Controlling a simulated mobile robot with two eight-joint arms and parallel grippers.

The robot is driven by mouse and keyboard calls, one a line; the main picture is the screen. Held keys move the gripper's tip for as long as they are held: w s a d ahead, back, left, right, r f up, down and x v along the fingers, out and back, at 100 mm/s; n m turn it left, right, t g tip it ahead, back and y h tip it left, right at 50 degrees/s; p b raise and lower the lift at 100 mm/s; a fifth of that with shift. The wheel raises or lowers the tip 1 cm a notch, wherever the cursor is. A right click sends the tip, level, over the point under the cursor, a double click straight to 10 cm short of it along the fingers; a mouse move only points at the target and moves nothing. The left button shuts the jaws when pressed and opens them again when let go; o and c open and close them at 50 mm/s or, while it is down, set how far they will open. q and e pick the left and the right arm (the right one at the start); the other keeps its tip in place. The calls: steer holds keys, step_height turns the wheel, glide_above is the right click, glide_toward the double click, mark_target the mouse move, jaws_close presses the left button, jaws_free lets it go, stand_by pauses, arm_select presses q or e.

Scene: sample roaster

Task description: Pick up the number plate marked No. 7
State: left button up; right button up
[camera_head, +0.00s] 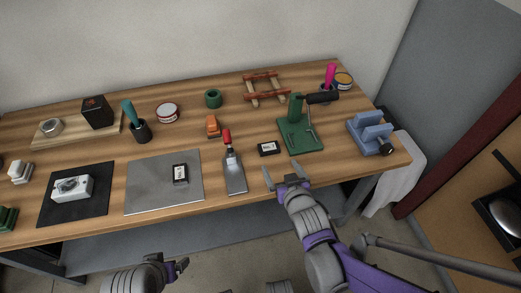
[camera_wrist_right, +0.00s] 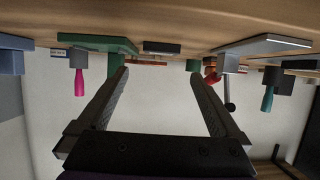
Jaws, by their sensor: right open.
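Two small dark plates with white label faces are in the head view. One plate (camera_head: 269,148) lies on the bare wood near the front edge. The other plate (camera_head: 180,174) lies on the grey metal sheet (camera_head: 140,199). Their markings are too small to read, so I cannot tell which is No. 7. My right gripper (camera_head: 284,174) is open and empty, at the table's front edge just in front of the plate on the wood. The upside-down right wrist view shows a dark plate (camera_wrist_right: 161,47) beyond the open fingers (camera_wrist_right: 159,76). My left gripper (camera_head: 182,266) is low in front of the table, its jaws unclear.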

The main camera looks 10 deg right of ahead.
mark_target(270, 150)
steer(key=shift+w+a+f, duration=0.1)
steer(key=shift+w, duration=0.2)
steer(key=b+x, duration=0.1)
steer(key=x, duration=0.3)
steer(key=shift+w+f, duration=0.15)
steer(key=shift+w, duration=0.15)
steer(key=b+x, duration=0.1)
steer(key=x, duration=0.4)
steer(key=shift+w+a+f+b, duration=0.1)
steer(key=shift+w+f+b, duration=0.05)
steer(key=shift+w+b, duration=0.2)
steer(key=shift+s, duration=0.1)
